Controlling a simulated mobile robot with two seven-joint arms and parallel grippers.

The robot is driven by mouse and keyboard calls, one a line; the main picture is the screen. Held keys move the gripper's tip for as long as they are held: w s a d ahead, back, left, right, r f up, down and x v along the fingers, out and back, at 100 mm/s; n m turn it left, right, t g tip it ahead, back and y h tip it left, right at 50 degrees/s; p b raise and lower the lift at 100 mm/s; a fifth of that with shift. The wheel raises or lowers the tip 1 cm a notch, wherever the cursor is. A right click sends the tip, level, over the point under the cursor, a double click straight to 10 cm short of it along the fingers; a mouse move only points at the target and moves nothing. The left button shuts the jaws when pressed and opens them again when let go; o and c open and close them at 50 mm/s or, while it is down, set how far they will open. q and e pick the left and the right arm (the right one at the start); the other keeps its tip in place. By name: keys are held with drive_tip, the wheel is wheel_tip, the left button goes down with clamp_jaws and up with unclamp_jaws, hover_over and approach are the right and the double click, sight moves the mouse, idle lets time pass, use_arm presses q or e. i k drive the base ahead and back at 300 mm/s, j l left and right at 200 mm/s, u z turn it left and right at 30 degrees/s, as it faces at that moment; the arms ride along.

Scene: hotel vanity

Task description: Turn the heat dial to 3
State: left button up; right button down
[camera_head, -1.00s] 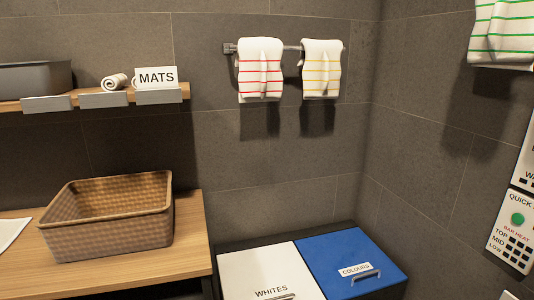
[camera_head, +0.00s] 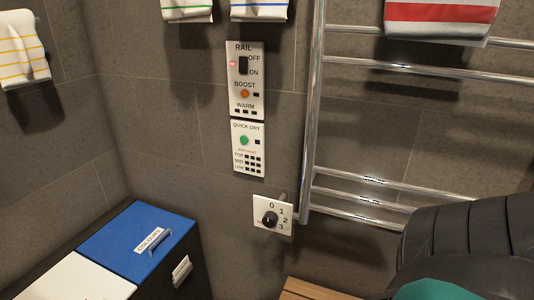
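The heat dial is a black round knob (camera_head: 270,219) on a small white plate (camera_head: 285,211) low on the tiled wall, beside the foot of the towel rail. The numbers 0, 1, 2 and 3 run from the plate's top down its right side. The knob's pointer is too small to read, so I cannot tell its setting. Neither of my grippers is in view.
Above the dial are a quick dry panel (camera_head: 248,149) and a rail switch panel (camera_head: 245,80). The chrome towel rail (camera_head: 313,110) stands close at right. A blue-lidded bin (camera_head: 125,242) is lower left. An unclear dark ribbed shape (camera_head: 470,245) fills the lower right.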

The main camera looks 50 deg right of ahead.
sight(269, 219)
drive_tip(key=z, duration=1.55)
